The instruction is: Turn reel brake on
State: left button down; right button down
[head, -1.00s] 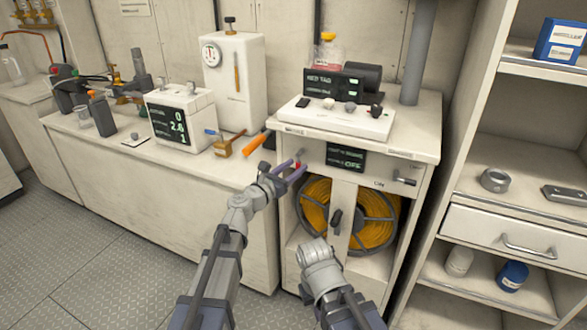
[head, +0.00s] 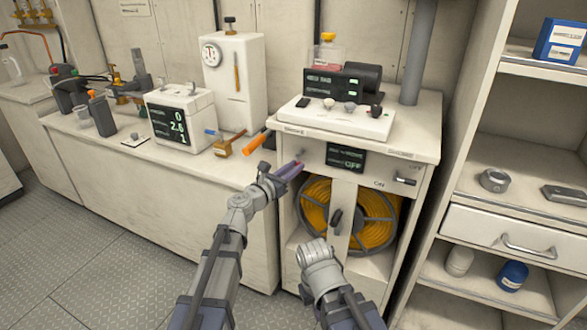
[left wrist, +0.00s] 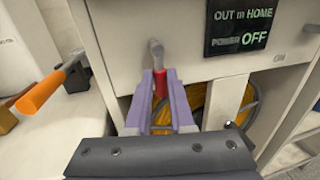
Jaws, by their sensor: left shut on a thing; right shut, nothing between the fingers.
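On the white cabinet's front (head: 312,147), a small lever (left wrist: 156,50) has a grey tip and a red grip (left wrist: 161,82). My left gripper (head: 298,167) has its purple fingers shut on the red grip; in the left wrist view (left wrist: 161,100) the fingers lie on both sides of it. The lever looks roughly upright. A dark display (head: 345,158), also in the left wrist view (left wrist: 238,25), reads OUT m HOME and POWER OFF. Below is an orange hose reel (head: 362,214). My right gripper (head: 313,252) is low before the cabinet, shut and empty, its fingertips hard to make out.
A silver handle (head: 405,181) is on the cabinet's right, near an ON label. Open shelves (head: 478,157) stand right. The left floor is clear.

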dwell(1.0)
pick_arm(q)
jog(key=n, duration=0.1)
jog(key=n+b, duration=0.1)
jog(key=d+n, duration=0.1)
jog(key=n, duration=0.1)
jog(key=shift+s+t, duration=0.25)
jog(key=shift+t, duration=0.05)
jog(key=n, duration=0.1)
jog(key=n+b, duration=0.1)
jog(key=n, duration=0.1)
jog(key=d+n+t, duration=0.1)
jog(key=n, duration=0.1)
jog(key=shift+s+d+r, duration=0.1)
jog(key=shift+s+r, duration=0.15)
jog(key=shift+r, duration=0.05)
jog(key=n, duration=0.3)
jog(key=r+n+t, duration=0.1)
jog(key=n, duration=0.1)
jog(key=shift+s+d+y, duration=0.2)
jog(key=shift+d+y, duration=0.2)
jog(key=shift+d+r+n+t+y+p, duration=0.15)
jog(key=shift+r+n+y, duration=0.1)
jog(key=shift+n, duration=0.75)
jog(key=shift+a+r+n+t+y+p, duration=0.1)
jog(key=shift+r+n+t+y, duration=0.1)
jog(key=shift+n, duration=0.8)
jog(key=shift+d+r+n+t+y+p, duration=0.15)
jog(key=shift+n+y, duration=0.1)
jog(key=shift+n, duration=0.75)
